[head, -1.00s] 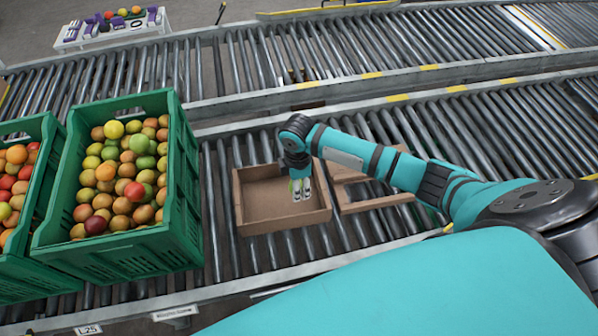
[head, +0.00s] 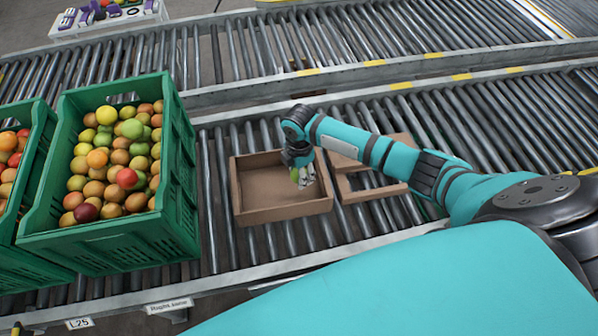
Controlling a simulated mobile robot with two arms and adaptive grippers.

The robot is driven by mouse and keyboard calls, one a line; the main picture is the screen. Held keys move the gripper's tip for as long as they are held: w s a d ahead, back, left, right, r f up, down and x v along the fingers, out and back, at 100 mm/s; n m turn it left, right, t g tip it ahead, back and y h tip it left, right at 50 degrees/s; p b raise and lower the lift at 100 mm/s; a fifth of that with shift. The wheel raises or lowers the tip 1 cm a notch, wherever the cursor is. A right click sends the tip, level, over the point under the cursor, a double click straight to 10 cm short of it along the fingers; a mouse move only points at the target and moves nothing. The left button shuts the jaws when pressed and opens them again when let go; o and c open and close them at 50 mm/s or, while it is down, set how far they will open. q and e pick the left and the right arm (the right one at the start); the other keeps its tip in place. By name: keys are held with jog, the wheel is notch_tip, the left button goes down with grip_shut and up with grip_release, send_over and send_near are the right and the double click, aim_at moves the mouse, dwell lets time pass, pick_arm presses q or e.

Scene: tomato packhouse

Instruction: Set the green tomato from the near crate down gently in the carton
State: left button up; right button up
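The carton (head: 283,213) is an open brown box on the near roller conveyor. My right gripper (head: 304,180) is over the right part of the carton, low and pointing down. A green tomato (head: 294,173) shows at its fingers, partly hidden by them, and they look shut on it. Whether the tomato touches the carton floor cannot be told. The near crate (head: 115,240) is green and full of tomatoes, mostly orange, with some green, yellow and red ones. My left gripper is not in view.
Another brown open frame or box (head: 375,191) lies just right of the carton, partly under my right arm. A second green crate (head: 30,262) of tomatoes stands at the left edge. Bare rollers separate crate and carton. Another conveyor (head: 320,40) runs behind.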

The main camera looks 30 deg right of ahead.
aim_at(299, 193)
jog(key=shift+f+b, duration=2.1)
jog(key=shift+f, duration=1.6)
jog(key=shift+f, duration=0.6)
jog(key=o, duration=0.9)
jog(key=c, duration=0.3)
jog(key=shift+r, duration=0.1)
